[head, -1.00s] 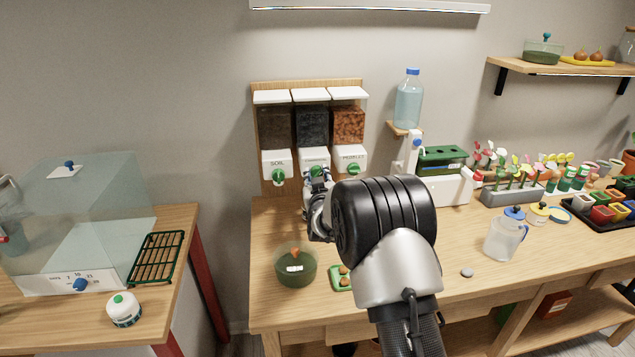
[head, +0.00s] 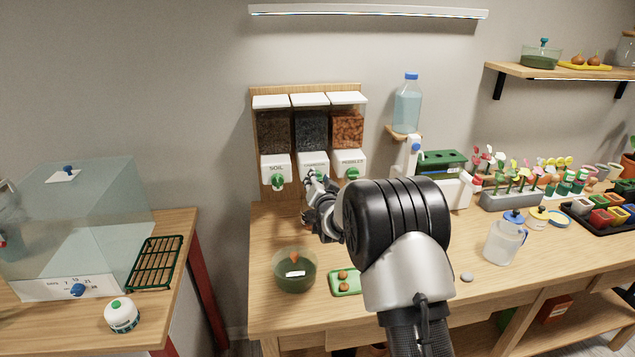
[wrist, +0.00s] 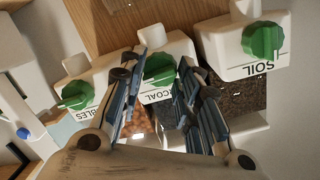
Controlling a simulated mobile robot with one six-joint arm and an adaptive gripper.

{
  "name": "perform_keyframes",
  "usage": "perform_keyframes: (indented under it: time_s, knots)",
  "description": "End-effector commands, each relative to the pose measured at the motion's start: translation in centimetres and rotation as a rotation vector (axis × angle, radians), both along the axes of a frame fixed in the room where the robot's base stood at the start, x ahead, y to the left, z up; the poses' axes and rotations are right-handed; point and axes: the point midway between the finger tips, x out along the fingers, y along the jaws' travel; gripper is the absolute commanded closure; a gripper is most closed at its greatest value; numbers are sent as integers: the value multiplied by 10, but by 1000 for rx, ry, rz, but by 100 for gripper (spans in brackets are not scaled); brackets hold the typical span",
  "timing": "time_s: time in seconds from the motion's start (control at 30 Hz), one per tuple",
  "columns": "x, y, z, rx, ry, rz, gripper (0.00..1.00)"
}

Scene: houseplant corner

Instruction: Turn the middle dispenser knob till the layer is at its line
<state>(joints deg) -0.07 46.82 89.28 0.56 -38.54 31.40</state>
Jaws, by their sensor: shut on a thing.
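The middle dispenser (head: 311,130) holds dark charcoal and hangs on a wooden backboard between the soil and pebble dispensers. Its green knob (wrist: 160,68) sits between the fingers of my gripper (wrist: 157,72) in the wrist view. My gripper is shut on this knob. In the head view my gripper (head: 314,180) reaches up to the middle dispenser's white front and mostly hides the knob. The wrist view is turned over, with the labels upside down. I cannot make out a layer or its line below the middle dispenser.
The soil knob (wrist: 263,40) and pebble knob (wrist: 76,95) flank my fingers closely. A green glass bowl (head: 294,279) and a green tray (head: 346,291) stand on the bench below. A water bottle (head: 407,106) is to the right of the dispensers.

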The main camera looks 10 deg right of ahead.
Motion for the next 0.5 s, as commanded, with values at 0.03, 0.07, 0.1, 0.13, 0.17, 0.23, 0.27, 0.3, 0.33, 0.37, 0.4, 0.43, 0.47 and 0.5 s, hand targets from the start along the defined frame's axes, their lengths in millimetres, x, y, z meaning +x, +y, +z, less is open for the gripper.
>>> perform_keyframes:
  time_s: [0.03,0.07,0.1,0.13,0.17,0.23,0.27,0.3,0.33,0.37,0.4,0.43,0.47,0.5]
  knots:
    - [0,0,1,10,-3,0,93]
    - [0,0,1,17,-3,0,93]
    - [0,0,1,24,-3,0,93]
    - [0,0,2,27,-4,0,93]
    - [0,0,2,30,-3,0,93]
    - [0,0,2,36,-3,0,93]
    - [0,0,2,37,-3,0,93]
    - [0,0,2,39,-3,0,93]
    - [0,0,2,39,-3,0,93]
    - [0,0,2,39,-3,0,93]
    - [0,0,2,39,-3,0,93]
    - [0,0,2,39,-3,0,93]
    - [0,0,2,39,-3,0,93]
    - [0,0,2,39,-4,-1,93]
